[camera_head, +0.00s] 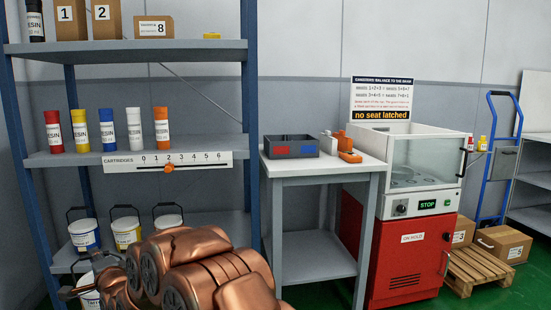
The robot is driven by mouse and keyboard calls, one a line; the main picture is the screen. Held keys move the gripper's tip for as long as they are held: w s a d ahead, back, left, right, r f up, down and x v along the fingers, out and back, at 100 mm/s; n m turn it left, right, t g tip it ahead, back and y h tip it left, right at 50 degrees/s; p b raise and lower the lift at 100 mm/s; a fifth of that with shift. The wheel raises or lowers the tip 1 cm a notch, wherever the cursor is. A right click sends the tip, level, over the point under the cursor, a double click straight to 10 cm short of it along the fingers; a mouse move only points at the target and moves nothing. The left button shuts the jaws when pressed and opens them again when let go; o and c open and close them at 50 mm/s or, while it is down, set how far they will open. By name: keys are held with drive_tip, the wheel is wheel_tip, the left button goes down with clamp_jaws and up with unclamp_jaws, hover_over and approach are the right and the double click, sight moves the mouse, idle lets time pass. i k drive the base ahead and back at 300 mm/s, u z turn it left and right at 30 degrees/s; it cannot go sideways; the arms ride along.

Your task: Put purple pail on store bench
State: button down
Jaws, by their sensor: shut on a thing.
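My gripper (68,293) shows only in part at the lower left, behind my copper-coloured arm. It is shut on a white pail (90,299) with a dark handle. My arm hides most of this pail, and no purple shows on it. Three other pails stand on the shelf behind: one with a blue label (84,236), one with a yellow label (127,232), and one whose label is mostly hidden (168,221). No bench is marked as the store bench. A grey-white table (320,176) stands in the middle, and a grey bench (533,180) at the right edge.
The blue-post rack (140,50) holds several resin cartridges and numbered boxes. A dark bin (291,146) and orange-and-white parts (348,156) sit on the table. A red-based machine (410,260) reads STOP. A pallet (478,268) with boxes and a blue hand truck (493,190) stand right.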

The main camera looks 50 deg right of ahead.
sight(301, 163)
drive_tip(key=u, duration=1.85)
drive_tip(key=k, duration=1.3)
drive_tip(key=z, duration=1.7)
drive_tip(key=i, duration=0.5)
drive_tip(key=z, duration=0.15)
